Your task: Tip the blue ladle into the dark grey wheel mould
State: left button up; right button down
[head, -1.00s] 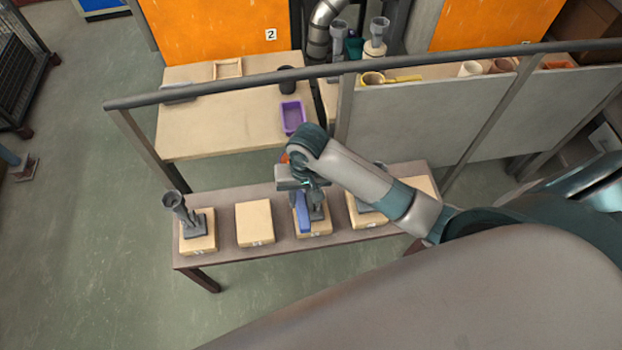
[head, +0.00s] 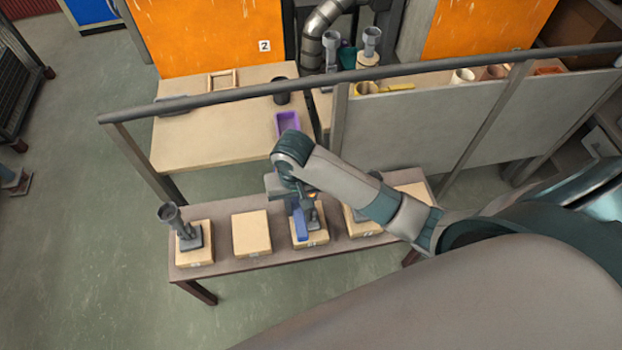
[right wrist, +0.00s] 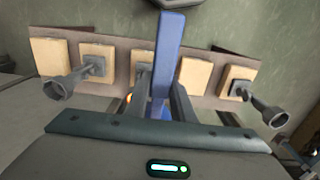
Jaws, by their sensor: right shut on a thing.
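The blue ladle (head: 301,225) is held in my right gripper (head: 300,205), above the third block from the left on the low bench. In the right wrist view the ladle (right wrist: 168,45) stands as a long blue bar between the gripper fingers (right wrist: 161,88). Its bowl and contents are hidden. A dark grey mould (head: 318,215) sits partly hidden beside the ladle on that block. Another dark grey mould with a funnel (head: 178,222) stands on the leftmost block. I cannot tell by shape which is the wheel mould. My left gripper is out of view.
The low bench (head: 235,264) carries several tan blocks; the second from the left (head: 251,233) is bare. Behind it runs a grey rail (head: 215,95). Beyond are a tan table (head: 190,140) and a purple tray (head: 287,123). A small orange spot shows near the gripper.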

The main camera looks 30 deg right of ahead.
jog(key=shift+w, duration=0.1)
jog(key=shift+w+a+r+b, duration=0.2)
jog(key=shift+w+r+b, duration=0.1)
jog(key=shift+w+b, duration=0.15)
jog(key=w+a+r+n+b, duration=0.1)
jog(key=w+r+n+b, duration=0.1)
jog(key=w+r+b, duration=0.3)
jog(key=s+d+r+n+b, duration=0.1)
jog(key=s+d+r+b, duration=0.3)
jog(key=b, duration=0.5)
jog(key=shift+s+d+r+b, duration=0.3)
jog(key=shift+s+d+b, duration=0.1)
jog(key=shift+s, duration=0.35)
